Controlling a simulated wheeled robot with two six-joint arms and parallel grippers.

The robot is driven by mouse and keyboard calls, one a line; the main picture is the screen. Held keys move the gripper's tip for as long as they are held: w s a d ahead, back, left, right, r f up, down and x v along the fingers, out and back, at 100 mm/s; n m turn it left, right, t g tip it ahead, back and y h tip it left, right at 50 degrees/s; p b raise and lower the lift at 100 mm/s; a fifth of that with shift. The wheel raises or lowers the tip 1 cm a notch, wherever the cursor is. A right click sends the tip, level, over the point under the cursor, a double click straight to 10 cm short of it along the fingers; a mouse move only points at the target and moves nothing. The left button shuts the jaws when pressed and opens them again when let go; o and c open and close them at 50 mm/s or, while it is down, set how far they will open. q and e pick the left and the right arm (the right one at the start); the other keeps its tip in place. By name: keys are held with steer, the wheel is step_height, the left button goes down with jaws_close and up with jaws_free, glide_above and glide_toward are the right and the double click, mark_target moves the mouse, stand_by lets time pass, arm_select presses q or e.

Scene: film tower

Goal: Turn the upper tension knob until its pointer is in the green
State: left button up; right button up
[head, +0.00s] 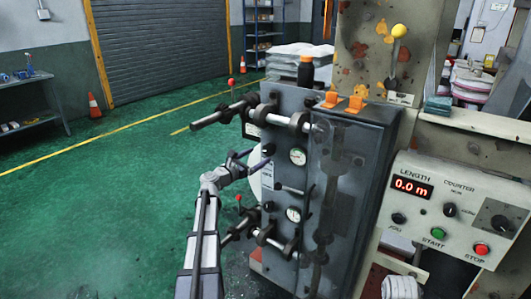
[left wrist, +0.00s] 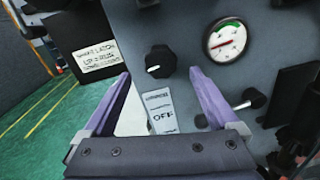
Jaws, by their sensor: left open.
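The upper tension knob (head: 268,149) is a small black knob on the front of the grey tower. In the left wrist view the knob (left wrist: 160,62) is round and dark with a white mark.
A lower gauge (head: 293,214) and lower knob (head: 268,207) sit below. Rollers (head: 222,116) stick out left above my gripper. A control box (head: 455,210) stands right.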

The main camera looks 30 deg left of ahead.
mark_target(267, 151)
arm_select(q)
steer(key=w, duration=0.5)
steer(key=shift+w+d, duration=0.15)
steer(key=shift+d, duration=0.25)
steer(key=shift+c, duration=0.4)
steer(key=c, duration=1.3)
steer(key=shift+m, duration=0.3)
